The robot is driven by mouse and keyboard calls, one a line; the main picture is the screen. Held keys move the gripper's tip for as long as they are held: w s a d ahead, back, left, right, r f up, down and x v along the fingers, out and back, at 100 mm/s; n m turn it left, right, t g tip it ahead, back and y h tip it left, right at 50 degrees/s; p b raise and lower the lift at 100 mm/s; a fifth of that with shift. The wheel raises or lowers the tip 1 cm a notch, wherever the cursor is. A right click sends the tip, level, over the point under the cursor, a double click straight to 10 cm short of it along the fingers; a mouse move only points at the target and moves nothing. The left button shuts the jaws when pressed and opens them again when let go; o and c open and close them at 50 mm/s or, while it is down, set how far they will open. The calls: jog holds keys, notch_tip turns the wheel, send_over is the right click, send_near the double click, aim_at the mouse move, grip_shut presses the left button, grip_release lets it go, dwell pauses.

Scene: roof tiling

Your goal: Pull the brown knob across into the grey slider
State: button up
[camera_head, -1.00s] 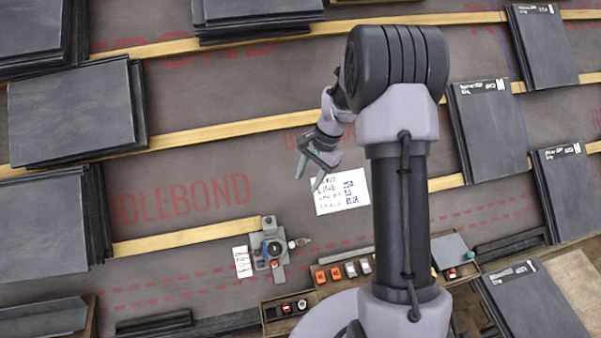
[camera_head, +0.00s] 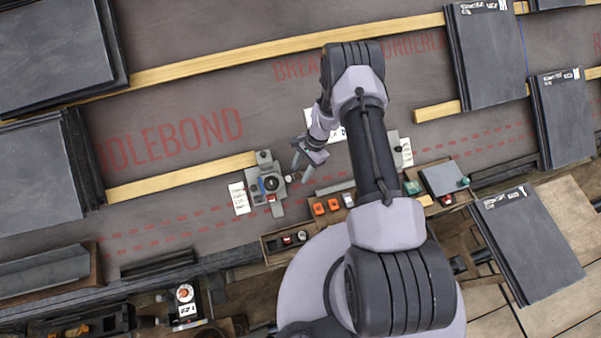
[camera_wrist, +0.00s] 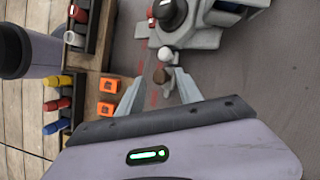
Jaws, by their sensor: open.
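In the head view my gripper (camera_head: 299,163) is just right of the device.
Orange blocks (camera_head: 325,206) lie in a wooden tray near the device; they also show left of my gripper in the wrist view. A white label (camera_head: 239,198) lies left of the device. Slate stacks (camera_head: 483,55) stand at the right. Bare underlay is open above the device.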

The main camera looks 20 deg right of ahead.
jog(key=shift+a+f, duration=0.15)
jog(key=shift+f, duration=0.2)
grip_shut()
dwell(1.2)
